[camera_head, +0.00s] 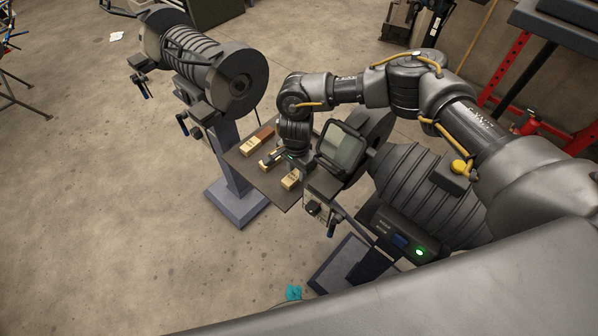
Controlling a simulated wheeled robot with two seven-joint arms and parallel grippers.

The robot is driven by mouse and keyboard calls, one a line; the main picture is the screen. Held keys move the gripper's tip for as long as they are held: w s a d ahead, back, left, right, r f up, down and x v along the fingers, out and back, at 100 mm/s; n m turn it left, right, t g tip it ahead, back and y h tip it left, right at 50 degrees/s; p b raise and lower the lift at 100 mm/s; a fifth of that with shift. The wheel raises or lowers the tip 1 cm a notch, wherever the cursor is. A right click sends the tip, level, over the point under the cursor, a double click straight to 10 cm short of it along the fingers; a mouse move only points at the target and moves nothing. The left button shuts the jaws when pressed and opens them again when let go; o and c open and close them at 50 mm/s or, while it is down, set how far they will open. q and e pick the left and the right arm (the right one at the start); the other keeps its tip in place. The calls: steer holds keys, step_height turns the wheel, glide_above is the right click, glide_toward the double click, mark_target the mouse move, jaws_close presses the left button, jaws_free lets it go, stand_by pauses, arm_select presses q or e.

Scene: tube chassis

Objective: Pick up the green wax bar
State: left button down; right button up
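My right gripper (283,165) is low over a small dark tray table (246,165), its wrist pointing down. Its fingers are small and partly hidden, so I cannot tell whether they are open or shut or hold anything. A tan block-shaped bar with a reddish-brown end (252,145) lies on the tray to the left of the gripper. Another tan bar (290,181) lies just in front of the gripper. I cannot make out a clearly green bar; a tiny green spot shows by the gripper. My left gripper is not in view.
A grinding or buffing machine with a ribbed drum (200,60) stands on a pedestal at the back left. A tilted screen-like guard (342,147) and a second ribbed machine (428,195) stand close right of the tray.

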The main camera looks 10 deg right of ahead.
mark_target(295, 174)
steer(key=c, duration=0.4)
steer(key=shift+c, duration=0.2)
steer(key=shift+r+b, duration=0.55)
steer(key=shift+r, duration=0.2)
steer(key=shift+s+a+r+b, duration=0.1)
steer(key=shift+a+r+b, duration=0.05)
steer(key=shift+r+b, duration=0.25)
steer(key=shift+s+a+r+b, duration=0.15)
steer(key=shift+r+b, duration=0.1)
steer(key=shift+r, duration=0.25)
steer(key=s+a+b, duration=0.5)
steer(key=s+a, duration=0.4)
steer(key=a, duration=0.5)
steer(key=shift+s+a+r, duration=0.15)
steer(key=shift+s+a, duration=0.1)
